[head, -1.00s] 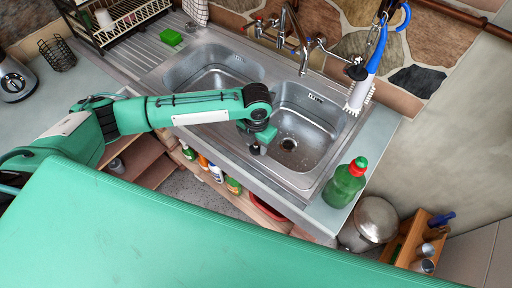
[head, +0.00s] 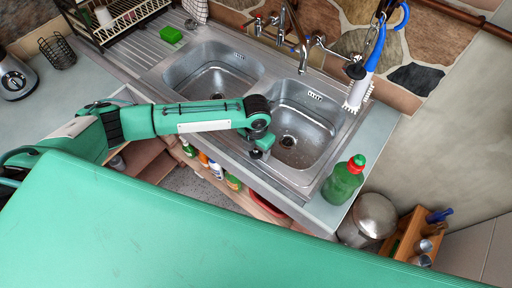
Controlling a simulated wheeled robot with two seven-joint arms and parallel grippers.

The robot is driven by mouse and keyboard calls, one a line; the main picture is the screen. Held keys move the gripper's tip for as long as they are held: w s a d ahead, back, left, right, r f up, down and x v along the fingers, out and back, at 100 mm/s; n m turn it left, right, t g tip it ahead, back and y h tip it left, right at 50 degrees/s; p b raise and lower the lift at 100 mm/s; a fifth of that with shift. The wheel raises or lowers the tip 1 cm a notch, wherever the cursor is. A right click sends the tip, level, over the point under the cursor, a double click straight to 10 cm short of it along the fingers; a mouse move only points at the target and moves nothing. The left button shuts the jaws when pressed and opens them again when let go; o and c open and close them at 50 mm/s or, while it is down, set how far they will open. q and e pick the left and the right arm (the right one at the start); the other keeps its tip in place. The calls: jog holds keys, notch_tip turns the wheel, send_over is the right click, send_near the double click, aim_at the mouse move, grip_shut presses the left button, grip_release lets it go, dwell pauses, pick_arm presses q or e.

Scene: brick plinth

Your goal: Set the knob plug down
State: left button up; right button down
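My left gripper (head: 263,146) points down over the front rim of the double sink (head: 232,140), at the near edge of the right basin (head: 305,135). A small dark piece, which looks like the knob plug (head: 256,154), shows at its fingertips. The gripper appears shut on it. The fingers are small and partly hidden by the wrist, and I cannot tell whether the plug touches the rim. The drain (head: 288,141) in the right basin is uncovered. My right gripper is out of view.
A green bottle with a red cap (head: 344,181) stands on the counter right of the sink. Taps (head: 303,50) and a hanging brush (head: 360,90) are behind. A green sponge (head: 170,35) lies on the drainer. Several bottles (head: 215,169) stand on the shelf below.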

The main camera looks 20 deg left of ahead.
pick_arm(q)
jog(key=shift+r, duration=0.2)
jog(key=shift+w+r, duration=0.1)
jog(key=shift+r, duration=0.25)
notch_tip(320, 180, up, 11)
jog(key=b, duration=0.4)
